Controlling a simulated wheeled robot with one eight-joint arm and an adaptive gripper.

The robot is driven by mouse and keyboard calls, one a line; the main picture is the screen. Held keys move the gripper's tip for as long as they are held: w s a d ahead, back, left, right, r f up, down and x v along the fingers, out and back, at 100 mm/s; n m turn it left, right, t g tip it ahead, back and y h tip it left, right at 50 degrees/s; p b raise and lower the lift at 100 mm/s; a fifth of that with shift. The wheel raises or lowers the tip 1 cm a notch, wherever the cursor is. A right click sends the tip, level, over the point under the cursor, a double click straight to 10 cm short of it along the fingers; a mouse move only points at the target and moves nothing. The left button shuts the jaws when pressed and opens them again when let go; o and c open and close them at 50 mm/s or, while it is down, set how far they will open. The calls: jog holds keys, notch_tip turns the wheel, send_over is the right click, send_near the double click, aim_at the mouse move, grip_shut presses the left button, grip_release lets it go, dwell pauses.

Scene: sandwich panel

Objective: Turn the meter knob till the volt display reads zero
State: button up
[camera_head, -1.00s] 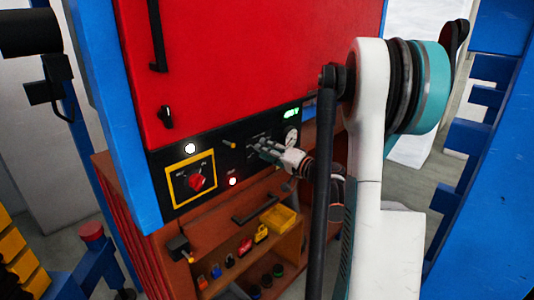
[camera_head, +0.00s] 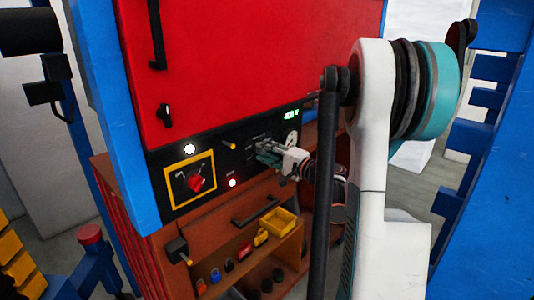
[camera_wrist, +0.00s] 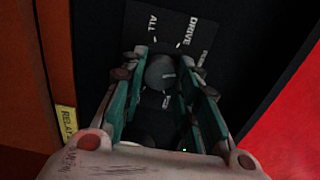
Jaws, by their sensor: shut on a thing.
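The meter knob (camera_wrist: 160,74) is a dark round knob on the black panel, between my gripper's two fingers in the wrist view. My gripper (camera_head: 262,155) is shut on it; in the head view the fingers hide the knob. White labels including "ALL" and "DRIVE" surround it in the wrist view. The volt display (camera_head: 291,114) glows green at the panel's upper right. It seems to end in "V", but its digits are too small to read surely.
A red rotary switch (camera_head: 195,182) in a yellow frame is left on the panel. A yellow lever (camera_head: 229,145), a white lamp (camera_head: 190,148) and a red-lit lamp (camera_head: 233,183) are nearby. A red door (camera_head: 240,60) is above; a brown shelf with a yellow bin (camera_head: 278,220) is below.

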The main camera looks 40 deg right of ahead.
jog(key=o, duration=1.1)
jog(key=s, duration=0.8)
jog(key=s+d, duration=0.1)
jog(key=s, duration=0.3)
jog(key=shift+w+a, duration=0.1)
